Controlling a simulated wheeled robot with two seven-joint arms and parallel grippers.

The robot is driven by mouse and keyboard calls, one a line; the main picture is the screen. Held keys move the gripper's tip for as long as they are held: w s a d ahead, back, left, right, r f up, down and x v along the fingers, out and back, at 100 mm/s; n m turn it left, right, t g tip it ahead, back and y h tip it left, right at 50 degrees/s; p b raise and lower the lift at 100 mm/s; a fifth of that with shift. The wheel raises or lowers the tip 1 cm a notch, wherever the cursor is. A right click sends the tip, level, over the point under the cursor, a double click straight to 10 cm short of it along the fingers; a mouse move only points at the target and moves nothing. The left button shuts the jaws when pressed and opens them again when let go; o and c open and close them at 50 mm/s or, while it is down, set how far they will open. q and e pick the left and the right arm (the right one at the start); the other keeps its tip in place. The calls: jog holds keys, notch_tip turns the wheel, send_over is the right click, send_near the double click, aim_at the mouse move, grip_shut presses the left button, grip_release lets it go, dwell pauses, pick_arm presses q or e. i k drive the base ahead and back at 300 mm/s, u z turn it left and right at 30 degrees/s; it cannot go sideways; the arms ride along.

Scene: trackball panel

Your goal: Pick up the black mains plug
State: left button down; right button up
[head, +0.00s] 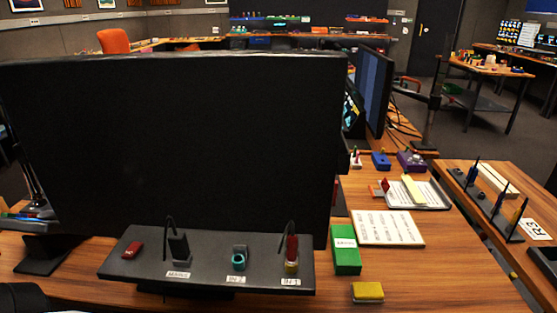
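A black plug (178,245) stands upright on the dark panel (215,278), behind a white label that seems to read MAINS. A thin dark cord rises from it in front of the monitor. A teal ring-shaped socket (239,262) sits to its right at the label IN 2. A red plug (292,247) with a cord stands at a yellowish socket by the label IN 1. A small red object (133,249) lies on the panel's left end. Neither of my grippers is in view.
A large black monitor (170,140) stands right behind the panel. A green box (346,250) and a yellow-topped block (367,292) are right of the panel on the wooden table (445,270). A printed sheet (390,228) lies behind them. The table's front right is clear.

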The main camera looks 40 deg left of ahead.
aim_at(179, 248)
jog(key=z, duration=0.05)
jog(key=k, duration=0.45)
jog(key=u, duration=0.55)
jog(key=i, duration=0.4)
jog(key=z, duration=1.3)
jog(key=k, duration=1.1)
jog(key=u, duration=1.95)
jog(key=i, duration=0.4)
jog(key=u, duration=0.05)
